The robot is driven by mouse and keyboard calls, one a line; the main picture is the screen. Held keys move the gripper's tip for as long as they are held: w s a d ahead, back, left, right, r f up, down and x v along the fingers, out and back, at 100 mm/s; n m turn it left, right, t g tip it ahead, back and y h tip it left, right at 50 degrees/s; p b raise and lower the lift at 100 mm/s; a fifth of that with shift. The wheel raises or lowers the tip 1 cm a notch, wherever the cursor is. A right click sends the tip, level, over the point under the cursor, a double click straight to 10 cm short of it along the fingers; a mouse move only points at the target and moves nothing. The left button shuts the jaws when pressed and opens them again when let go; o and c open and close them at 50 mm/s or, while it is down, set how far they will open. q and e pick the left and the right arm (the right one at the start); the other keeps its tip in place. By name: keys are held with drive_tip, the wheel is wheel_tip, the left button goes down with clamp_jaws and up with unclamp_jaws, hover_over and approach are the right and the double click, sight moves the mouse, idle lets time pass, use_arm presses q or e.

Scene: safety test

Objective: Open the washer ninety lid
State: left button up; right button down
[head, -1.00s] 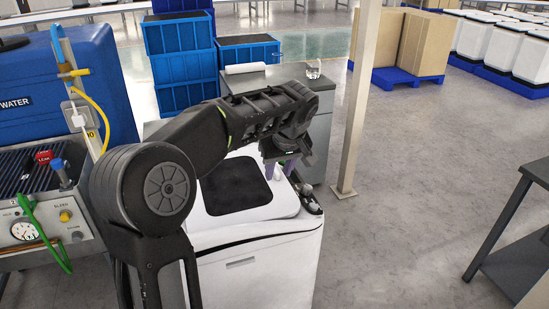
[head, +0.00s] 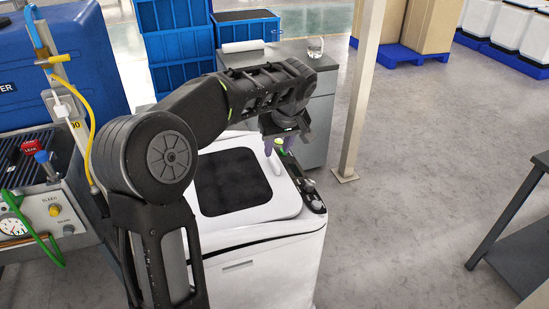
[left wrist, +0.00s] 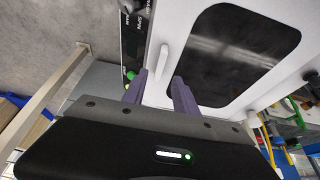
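The white washer (head: 262,264) stands in front of me. Its lid (head: 232,182), white with a dark window, lies closed on top; the window also shows in the left wrist view (left wrist: 240,50). A white bar-like handle (left wrist: 164,62) sits at the lid's edge beside the control strip (head: 306,190). My left gripper (head: 276,148) hangs over the lid's far right part. In the left wrist view its purple fingers (left wrist: 163,90) are apart, pointing towards the handle, with nothing clearly gripped. Contact cannot be told. My right gripper is out of view.
A grey cabinet (head: 314,130) stands behind the washer, and a beige post (head: 361,95) to its right. Blue crates (head: 180,45) are stacked behind. A blue tank and gauge panel (head: 45,212) stand at left, a dark table (head: 520,240) at right. Floor between is clear.

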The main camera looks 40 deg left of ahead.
sight(274, 160)
use_arm(q)
drive_tip(key=p+x, duration=0.1)
drive_tip(key=x, duration=0.5)
drive_tip(key=shift+a+f, duration=0.1)
drive_tip(key=shift+f, duration=0.2)
clamp_jaws()
idle(1.1)
